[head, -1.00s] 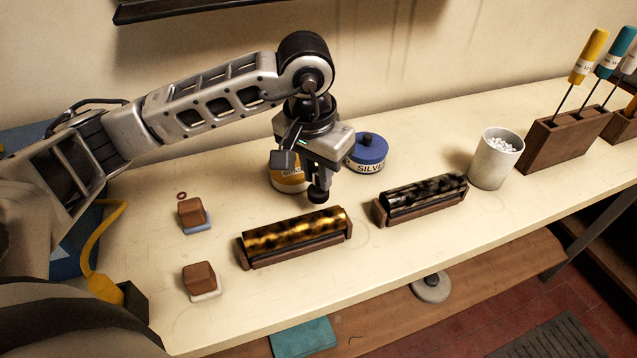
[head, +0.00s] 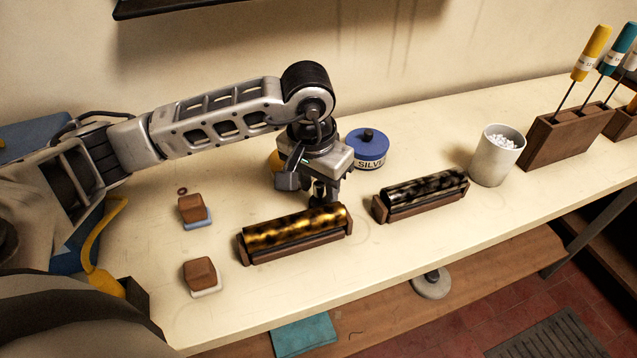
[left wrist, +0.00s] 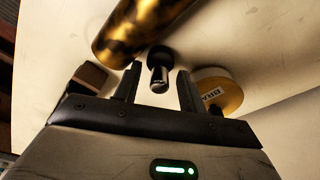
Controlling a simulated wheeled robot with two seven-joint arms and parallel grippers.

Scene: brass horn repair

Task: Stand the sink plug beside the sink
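No sink shows, and I cannot make out a sink plug for certain. My left gripper (head: 321,195) is low over the bench, just behind the brass-mottled tube (head: 295,230) in its wooden cradle. In the left wrist view the gripper (left wrist: 158,88) has its fingers apart. A small piece with a black round end and a shiny metal end (left wrist: 159,76) shows between them, with gaps on both sides. In the head view the gripper mostly hides this piece. My right gripper is not in view.
A blue SILVER tin (head: 367,152) stands behind the gripper, and a yellow tin (left wrist: 219,92) beside it. A dark tube (head: 425,190) in a cradle, a white cup (head: 497,155) and a screwdriver block (head: 563,138) stand to the right. A grey disc (head: 432,285) lies on the lower shelf.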

